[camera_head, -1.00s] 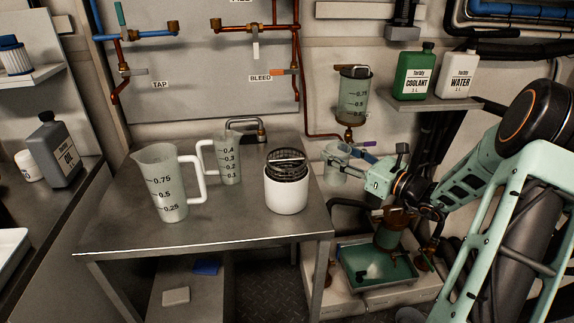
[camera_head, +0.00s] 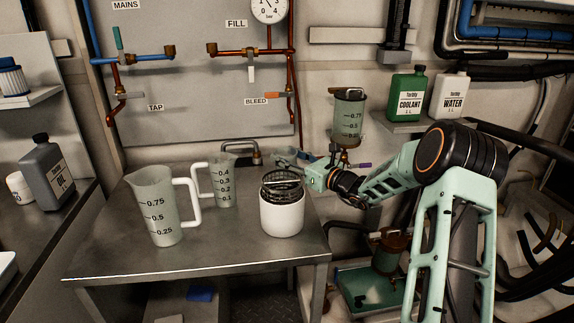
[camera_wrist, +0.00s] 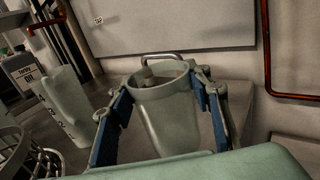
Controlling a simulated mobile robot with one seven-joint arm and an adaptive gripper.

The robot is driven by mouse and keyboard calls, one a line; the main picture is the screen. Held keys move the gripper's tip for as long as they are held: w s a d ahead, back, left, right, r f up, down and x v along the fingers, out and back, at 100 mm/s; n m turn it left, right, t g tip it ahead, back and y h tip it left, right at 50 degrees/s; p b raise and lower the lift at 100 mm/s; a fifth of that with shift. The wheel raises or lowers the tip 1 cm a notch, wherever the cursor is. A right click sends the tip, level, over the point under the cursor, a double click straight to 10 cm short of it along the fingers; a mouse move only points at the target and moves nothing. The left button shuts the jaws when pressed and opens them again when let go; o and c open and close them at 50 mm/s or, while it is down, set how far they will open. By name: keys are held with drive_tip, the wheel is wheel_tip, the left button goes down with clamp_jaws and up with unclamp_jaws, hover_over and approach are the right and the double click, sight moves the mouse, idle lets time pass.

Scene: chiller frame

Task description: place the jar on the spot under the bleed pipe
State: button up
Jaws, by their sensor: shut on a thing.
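The jar (camera_wrist: 168,118), a pale grey-green open cup, is between my gripper's blue-padded fingers in the wrist view. My gripper (camera_head: 293,160) is shut on it and holds it upright near the bench's back right. In the head view the jar (camera_head: 284,156) is mostly hidden by the gripper and the wire basket.
On the steel bench (camera_head: 205,255) stand a large measuring jug (camera_head: 156,210), a smaller jug (camera_head: 223,185) and a white pot (camera_head: 282,217) with a wire basket (camera_head: 283,185), close to my gripper. A bent metal tap (camera_head: 240,150) stands behind. The bench's front is clear.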

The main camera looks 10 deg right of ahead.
wheel_tip(320, 180, down, 3)
drive_tip(key=shift+r, duration=0.2)
drive_tip(key=o, duration=1.1)
drive_tip(key=shift+o, duration=0.2)
drive_tip(key=shift+s+d+r, duration=0.1)
drive_tip(key=v, duration=1.1)
drive_tip(key=shift+s+d+p, duration=0.2)
drive_tip(key=shift+s+p, duration=0.15)
